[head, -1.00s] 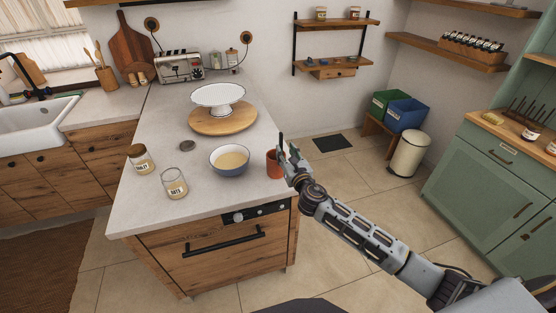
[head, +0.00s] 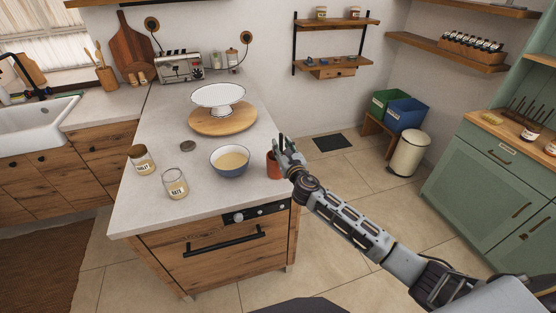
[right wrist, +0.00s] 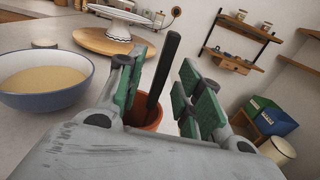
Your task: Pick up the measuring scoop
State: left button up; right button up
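A terracotta pot (head: 272,165) stands at the right edge of the counter, partly hidden by my right gripper (head: 285,147). In the right wrist view, a long dark handle (right wrist: 166,65) rises tilted out of the pot (right wrist: 150,115). It looks like the measuring scoop's handle; its lower end is hidden in the pot. My right gripper (right wrist: 163,85) is open, with its green-padded fingers on either side of the handle and a visible gap to the right finger. My left gripper is not in view.
A blue-rimmed bowl (head: 230,161) of pale contents stands just left of the pot. Two labelled jars (head: 175,184) (head: 141,159) stand further left. A white cake stand (head: 217,95) sits on a round wooden board (head: 223,120) behind.

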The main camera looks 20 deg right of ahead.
jog(key=shift+w, duration=0.85)
grip_shut()
